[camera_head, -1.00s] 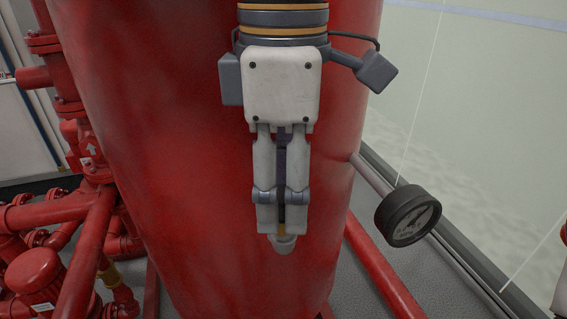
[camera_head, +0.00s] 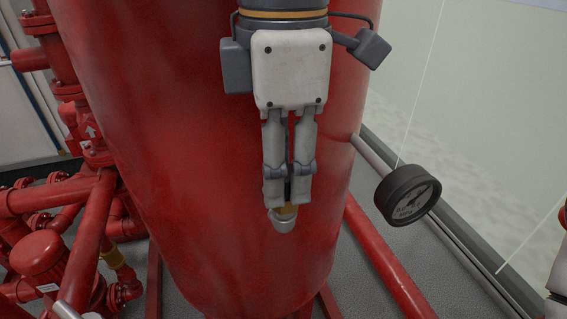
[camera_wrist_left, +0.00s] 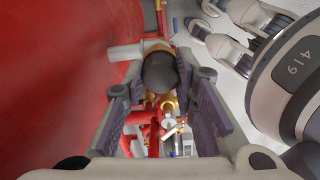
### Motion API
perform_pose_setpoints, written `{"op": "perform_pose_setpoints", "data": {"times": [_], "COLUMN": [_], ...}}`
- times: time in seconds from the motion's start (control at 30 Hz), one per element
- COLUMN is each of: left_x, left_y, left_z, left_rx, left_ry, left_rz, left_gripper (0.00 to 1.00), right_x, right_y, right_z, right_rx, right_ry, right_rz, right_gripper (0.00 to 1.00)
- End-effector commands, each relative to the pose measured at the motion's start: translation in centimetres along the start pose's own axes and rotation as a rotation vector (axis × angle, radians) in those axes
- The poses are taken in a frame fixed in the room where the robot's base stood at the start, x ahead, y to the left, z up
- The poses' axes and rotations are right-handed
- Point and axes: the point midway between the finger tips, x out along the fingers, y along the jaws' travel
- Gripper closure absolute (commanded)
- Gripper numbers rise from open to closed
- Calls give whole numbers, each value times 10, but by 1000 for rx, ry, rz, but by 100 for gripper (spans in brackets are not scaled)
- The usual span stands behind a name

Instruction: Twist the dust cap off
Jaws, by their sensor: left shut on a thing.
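My left gripper (camera_head: 288,200) hangs in front of the big red tank with its fingers pointing down. A dark grey cylindrical cap (camera_wrist_left: 160,70) sits between its fingertips in the left wrist view, and the gripper is shut on it. Brass shows just beyond the cap in that view. In the head view a brass fitting (camera_head: 287,212) and a light grey rounded end (camera_head: 282,223) show just below the fingertips. The fingers mostly hide the cap there. I do not see my right gripper for certain.
The red tank (camera_head: 200,150) fills the middle, close behind the gripper. A black pressure gauge (camera_head: 408,195) sticks out on a pipe to the right. Red pipes and valves (camera_head: 60,230) crowd the left. A pale wall with free room stands at right.

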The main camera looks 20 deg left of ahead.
Motion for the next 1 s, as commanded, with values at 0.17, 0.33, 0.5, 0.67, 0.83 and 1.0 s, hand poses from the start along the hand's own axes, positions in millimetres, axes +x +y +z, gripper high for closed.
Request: {"op": "perform_pose_setpoints", "data": {"times": [0.17, 0.33, 0.5, 0.67, 0.83, 1.0], "left_x": [0, 0, 0, 0, -3, -12], "left_y": [0, 0, 0, 0, 0, 0], "left_z": [0, 0, 0, 0, 0, 0], "left_rx": [1, -149, -224, -223, -237, -238], "left_ry": [0, 0, 0, 1, 0, 0], "left_rz": [-1, 2, 0, 0, 0, 1], "left_gripper": [100, 100, 100, 100, 100, 100], "right_x": [0, 0, 0, 0, 0, 0], "right_y": [0, 0, 0, 0, 0, 0], "right_z": [0, 0, 0, 0, 0, 0], "right_rx": [0, 0, 0, 0, 0, 0], "right_ry": [0, 0, 0, 0, 0, 0], "right_rz": [0, 0, 0, 0, 0, 0], "right_gripper": [60, 60, 60, 60, 60, 60]}}
